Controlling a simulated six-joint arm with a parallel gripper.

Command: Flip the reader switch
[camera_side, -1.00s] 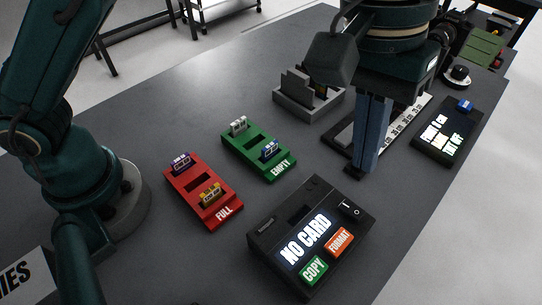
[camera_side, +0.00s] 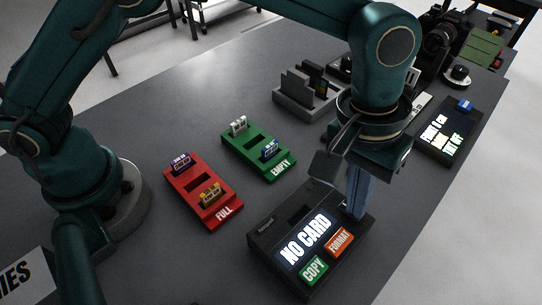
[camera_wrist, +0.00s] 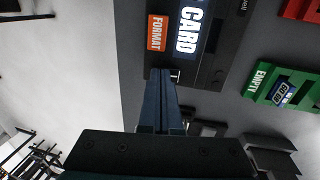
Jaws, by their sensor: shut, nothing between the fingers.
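The card reader (camera_side: 268,240) is a black box with a lit "NO CARD" screen, a green COPY button (camera_side: 314,270) and an orange FORMAT button (camera_side: 339,241). It also shows in the wrist view (camera_wrist: 213,75). My gripper (camera_side: 354,213) is shut and empty, pointing down at the reader's back right corner, where the switch sits. My fingers hide most of the switch in the side view. In the wrist view my fingertips (camera_wrist: 161,72) are at the reader's edge beside a small light part of the switch (camera_wrist: 175,75). I cannot tell whether they touch it.
A red FULL tray (camera_side: 190,200) and a green EMPTY tray (camera_side: 245,155) hold small cards left of the reader. A grey slotted holder (camera_side: 300,112) stands behind. A black device with a lit screen (camera_side: 450,130) is at the right. Bare table lies between them.

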